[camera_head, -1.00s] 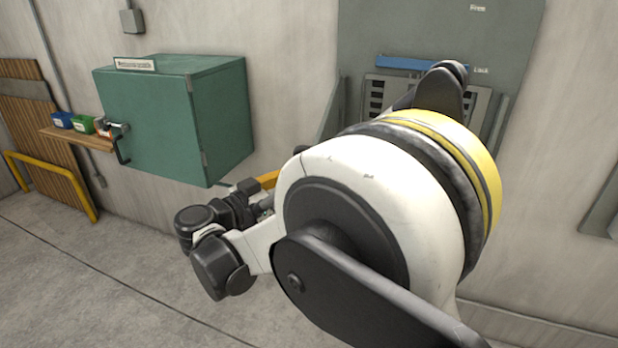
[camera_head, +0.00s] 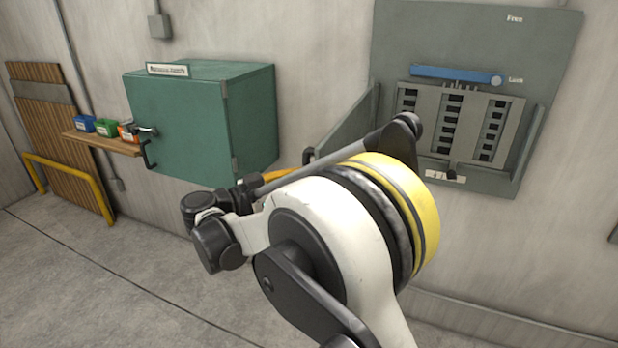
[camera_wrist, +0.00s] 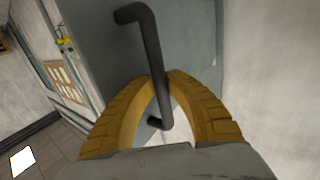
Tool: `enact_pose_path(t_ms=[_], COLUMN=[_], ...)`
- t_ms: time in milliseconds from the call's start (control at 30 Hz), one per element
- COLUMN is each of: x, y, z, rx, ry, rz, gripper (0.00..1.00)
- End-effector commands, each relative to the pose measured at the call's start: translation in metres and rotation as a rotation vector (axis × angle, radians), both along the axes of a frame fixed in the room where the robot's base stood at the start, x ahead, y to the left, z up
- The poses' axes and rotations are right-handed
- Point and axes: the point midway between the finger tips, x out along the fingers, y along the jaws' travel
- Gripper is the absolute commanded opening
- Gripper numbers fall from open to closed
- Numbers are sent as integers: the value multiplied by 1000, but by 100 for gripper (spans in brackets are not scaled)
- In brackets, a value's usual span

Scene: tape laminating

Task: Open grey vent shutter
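A grey panel door (camera_head: 345,129), which I take as the grey vent shutter, stands swung out at the left edge of the grey wall panel (camera_head: 545,45). In the wrist view its grey face (camera_wrist: 100,45) fills the upper middle. A dark bent bar handle (camera_wrist: 153,50) stands out from it. My gripper (camera_wrist: 164,77) has its two yellow fingers arched in around the handle, with the tips against its two sides. In the head view my own arm hides most of the gripper; only a little yellow shows.
Behind the door, slotted grey vents (camera_head: 448,122) sit under a blue bar (camera_head: 450,73) on the wall panel. A teal cabinet (camera_head: 180,125) hangs to the left. A small shelf (camera_head: 100,142) holds coloured boxes. The floor (camera_head: 100,270) at left is clear.

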Motion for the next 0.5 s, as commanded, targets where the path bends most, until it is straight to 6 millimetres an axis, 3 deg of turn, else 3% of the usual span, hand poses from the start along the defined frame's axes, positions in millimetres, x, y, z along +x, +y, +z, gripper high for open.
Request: enact_pose_path(t_ms=[67, 367, 500], x=[0, 0, -5], y=[1, 1, 12], z=[0, 1, 1], rx=[-1, -3, -3], ry=[-1, -2, -2], rz=[2, 2, 5], gripper=[38, 38, 38])
